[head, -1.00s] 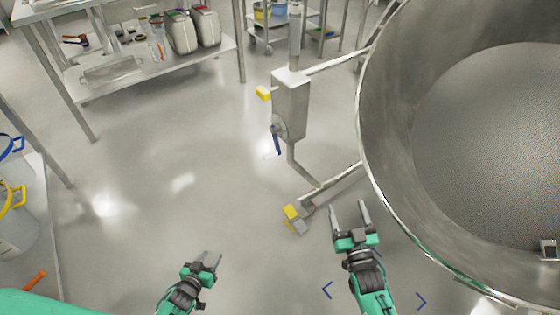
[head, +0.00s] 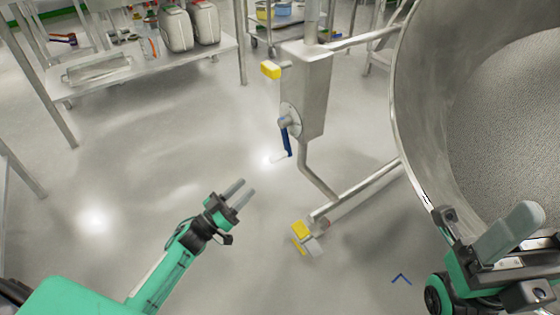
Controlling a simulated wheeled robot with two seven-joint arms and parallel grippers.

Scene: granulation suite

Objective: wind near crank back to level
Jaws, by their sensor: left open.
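The crank (head: 287,140) has a blue arm that hangs nearly straight down from a round hub on the side of a grey metal gearbox (head: 310,85). A pale piece, likely its grip, shows at the arm's lower end against a bright floor reflection. My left gripper (head: 237,192) is open and empty, below and left of the crank and apart from it. My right gripper (head: 480,230) is at the lower right, in front of the large steel bowl (head: 425,120). Its jaw opening cannot be made out.
The bowl holds grey granular material (head: 520,120). A stand leg with a yellow-capped foot (head: 301,231) lies below the gearbox. A yellow block (head: 270,69) juts from the gearbox's left. A steel shelf table (head: 140,65) with white jugs stands at upper left. The floor left of the crank is clear.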

